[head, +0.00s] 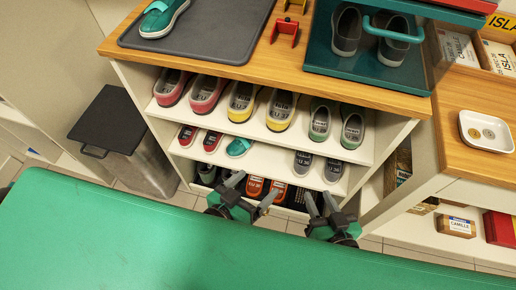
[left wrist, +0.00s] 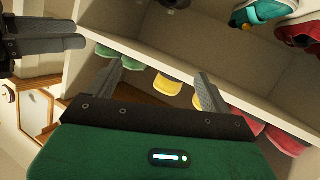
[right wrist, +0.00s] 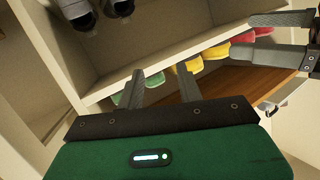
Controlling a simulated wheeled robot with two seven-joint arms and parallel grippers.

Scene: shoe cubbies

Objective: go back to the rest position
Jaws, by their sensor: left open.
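My left gripper (head: 257,184) is in front of the lower shelves of the shoe cubby (head: 385,98), with its fingers spread and nothing between them. Its fingers also show apart in the left wrist view (left wrist: 158,80). My right gripper (head: 318,195) is to the right of it, also before the lower shelves. Its fingers stand apart with a narrower gap in the right wrist view (right wrist: 158,75), and it holds nothing. Both grippers partly cover the bottom row of shoes, where orange shoes (head: 254,186) show between dark ones.
Red, yellow and green shoe pairs fill the upper shelf. A single teal shoe (head: 239,147) sits on the middle shelf. A grey mat (head: 215,45) and a teal tray (head: 345,65) lie on top. A dark bin (head: 112,120) stands left; a side table (head: 465,95) stands right.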

